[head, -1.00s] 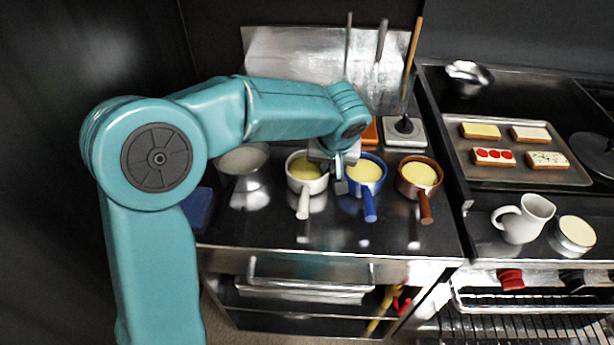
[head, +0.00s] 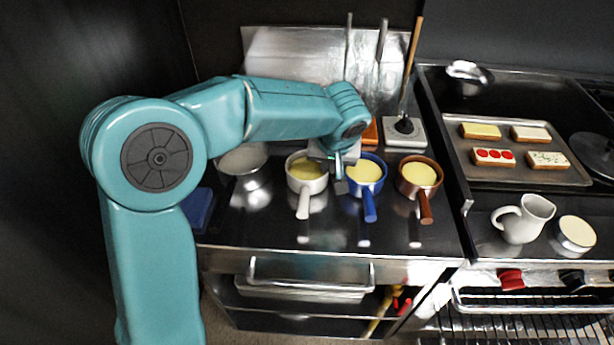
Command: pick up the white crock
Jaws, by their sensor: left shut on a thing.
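The white crock (head: 306,185) is a small handled pot with pale yellow contents, standing on the dark counter with its handle toward the front. My left gripper (head: 335,172) reaches down from above at the crock's right rim, between it and the blue crock (head: 368,187). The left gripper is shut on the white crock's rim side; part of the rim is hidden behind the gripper. The crock looks upright, and I cannot tell any gap beneath it. My right gripper is not in view.
A brown crock (head: 418,178) stands right of the blue one, close by. A metal bowl (head: 243,160) is to the left. A white pitcher (head: 523,219) and a tray (head: 470,172) of toasts are on the right. Tall utensils (head: 408,80) rise at the back.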

